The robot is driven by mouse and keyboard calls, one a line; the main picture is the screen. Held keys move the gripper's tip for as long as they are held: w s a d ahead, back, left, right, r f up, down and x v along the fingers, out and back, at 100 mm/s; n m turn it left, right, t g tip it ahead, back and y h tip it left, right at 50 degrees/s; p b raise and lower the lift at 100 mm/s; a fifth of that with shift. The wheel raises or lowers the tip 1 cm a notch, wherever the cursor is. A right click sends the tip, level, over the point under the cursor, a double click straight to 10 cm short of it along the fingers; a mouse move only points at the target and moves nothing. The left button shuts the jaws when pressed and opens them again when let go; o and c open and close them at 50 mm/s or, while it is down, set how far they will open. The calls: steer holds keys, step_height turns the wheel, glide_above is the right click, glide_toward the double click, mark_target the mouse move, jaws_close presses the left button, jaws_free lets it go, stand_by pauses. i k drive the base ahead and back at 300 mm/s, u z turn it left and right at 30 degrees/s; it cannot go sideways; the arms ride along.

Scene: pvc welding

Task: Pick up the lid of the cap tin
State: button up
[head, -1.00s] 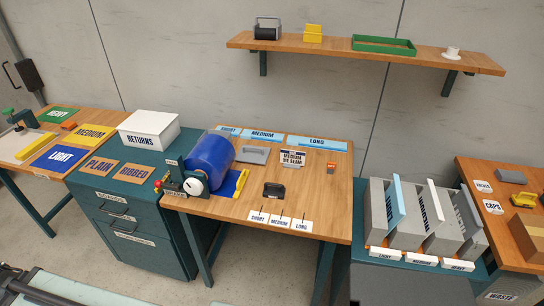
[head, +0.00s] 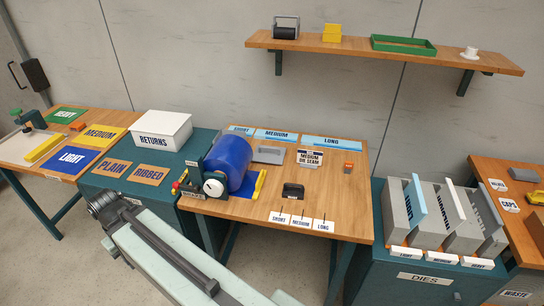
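No lidded cap tin can be made out for certain. The CAPS label (head: 509,205) lies on the wooden table at the right edge of the head view. A yellow object (head: 536,198) beside it is cut off by the picture edge, and I cannot tell whether it belongs to the tin. A small grey item (head: 524,174) lies behind, near another label. My arm's pale link crosses the lower left, with a dark joint at its far end. My gripper is not in view.
A die rack (head: 440,222) stands left of the caps table. The middle bench (head: 340,205) holds a blue roll (head: 228,163) and labels. A white RETURNS box (head: 162,136) stands left. A wall shelf (head: 385,56) holds a green tray (head: 403,46).

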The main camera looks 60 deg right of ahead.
mark_target(263, 154)
steer(key=z, duration=0.05)
steer(key=i, duration=0.95)
steer(key=u, duration=0.05)
